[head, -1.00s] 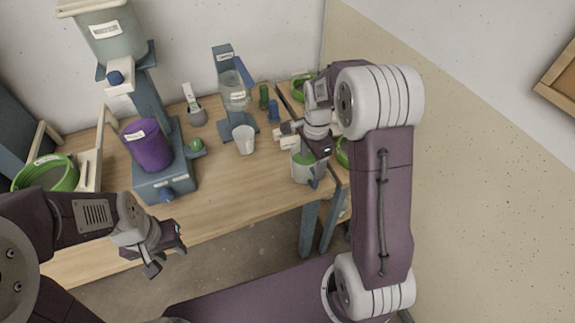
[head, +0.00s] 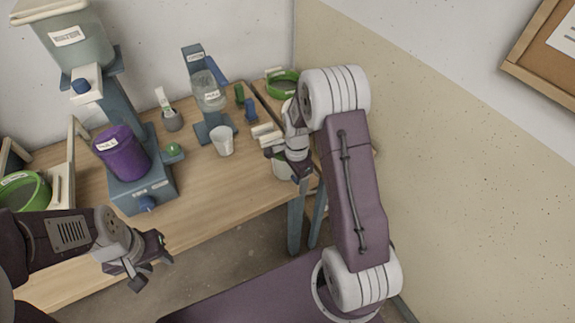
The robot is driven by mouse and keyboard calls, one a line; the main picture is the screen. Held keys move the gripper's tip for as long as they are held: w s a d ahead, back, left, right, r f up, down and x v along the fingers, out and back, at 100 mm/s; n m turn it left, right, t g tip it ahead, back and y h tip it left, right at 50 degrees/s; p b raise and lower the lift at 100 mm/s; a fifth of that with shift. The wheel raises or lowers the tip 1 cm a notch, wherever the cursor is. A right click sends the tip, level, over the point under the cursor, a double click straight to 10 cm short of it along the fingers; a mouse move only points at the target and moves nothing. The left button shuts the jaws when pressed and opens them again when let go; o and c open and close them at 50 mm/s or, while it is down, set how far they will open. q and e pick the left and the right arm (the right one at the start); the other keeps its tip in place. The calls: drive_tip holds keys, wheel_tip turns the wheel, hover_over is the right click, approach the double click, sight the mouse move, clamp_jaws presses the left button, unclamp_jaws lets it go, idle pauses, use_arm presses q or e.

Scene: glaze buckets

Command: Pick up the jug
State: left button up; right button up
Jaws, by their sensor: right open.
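The pale jug (head: 281,170) stands at the right front edge of the wooden table, mostly hidden behind my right gripper. Its handle and rim cannot be made out. My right gripper (head: 284,163) is open, pointing down at the jug and overlapping it in the picture. I cannot tell whether the fingers touch it or are around it. My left gripper (head: 151,272) is open and empty, in front of the table's front edge at the lower left, well away from the jug.
A translucent cup (head: 223,141) stands left of the jug. A blue stand with a clear container (head: 208,92) is behind it. A purple bucket (head: 122,154) sits on a blue machine at left. Green sieves (head: 283,82) lie at the back right and far left. Bare tabletop (head: 215,180) lies between.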

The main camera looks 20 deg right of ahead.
drive_tip(key=shift+s, duration=0.1)
drive_tip(key=c, duration=1.5)
drive_tip(key=shift+a, duration=0.1)
clamp_jaws()
drive_tip(key=shift+s, duration=0.15)
drive_tip(key=shift+r, duration=0.1)
drive_tip(key=shift+r, duration=0.45)
wheel_tip(320, 180, up, 3)
drive_tip(key=shift+r, duration=0.15)
drive_tip(key=s+d+r, duration=0.4)
drive_tip(key=s+r, duration=0.2)
drive_tip(key=s, duration=0.4)
drive_tip(key=shift+s+d+r+p, duration=0.15)
drive_tip(key=shift+r+p, duration=0.2)
drive_tip(key=shift+p, duration=0.05)
